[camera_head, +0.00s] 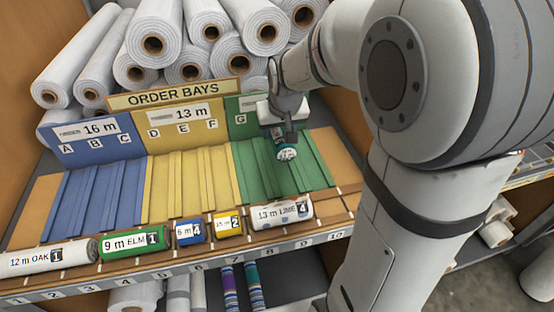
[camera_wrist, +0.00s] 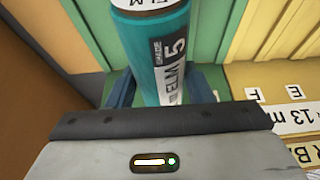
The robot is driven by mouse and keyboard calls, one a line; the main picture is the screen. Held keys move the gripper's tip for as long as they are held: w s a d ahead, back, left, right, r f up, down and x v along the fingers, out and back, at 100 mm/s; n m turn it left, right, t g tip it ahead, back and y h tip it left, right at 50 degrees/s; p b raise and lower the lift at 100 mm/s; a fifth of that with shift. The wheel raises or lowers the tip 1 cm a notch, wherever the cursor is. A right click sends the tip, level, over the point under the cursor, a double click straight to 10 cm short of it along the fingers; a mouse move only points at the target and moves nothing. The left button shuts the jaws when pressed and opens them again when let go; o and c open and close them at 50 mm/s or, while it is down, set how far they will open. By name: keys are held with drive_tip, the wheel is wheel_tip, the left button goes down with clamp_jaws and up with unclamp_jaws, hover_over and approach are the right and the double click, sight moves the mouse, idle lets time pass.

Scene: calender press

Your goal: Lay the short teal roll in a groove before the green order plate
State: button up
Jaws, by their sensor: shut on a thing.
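The short teal roll (camera_head: 285,151) is in my gripper (camera_head: 281,137), its pale end facing the camera. In the wrist view the teal roll (camera_wrist: 158,58) reads "ELM" and "5" and stands between the dark fingers. My gripper is shut on it, over the back part of the green grooved bay (camera_head: 262,179), just before the green order plate (camera_head: 240,117). The plate is partly hidden by my gripper; its letter G shows. I cannot tell whether the roll touches the grooves.
Blue (camera_head: 95,190) and yellow (camera_head: 190,180) grooved bays lie to the left. A row of labelled rolls, including a 13 m lime roll (camera_head: 283,213), lies along the front ledge. Big white rolls (camera_head: 155,42) are stacked behind. The green grooves look empty below the held roll.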

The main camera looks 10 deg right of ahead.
sight(282, 135)
drive_tip(key=shift+f, duration=3.6)
drive_tip(key=o, duration=1.1)
drive_tip(key=shift+f, duration=0.1)
drive_tip(key=v, duration=1.1)
drive_tip(key=shift+r, duration=0.3)
drive_tip(key=shift+s+r, duration=0.25)
drive_tip(key=s+f+g, duration=0.1)
drive_tip(key=s+f, duration=0.1)
drive_tip(key=s, duration=1.4)
drive_tip(key=shift+a+f+g, duration=0.15)
drive_tip(key=shift+g, duration=0.25)
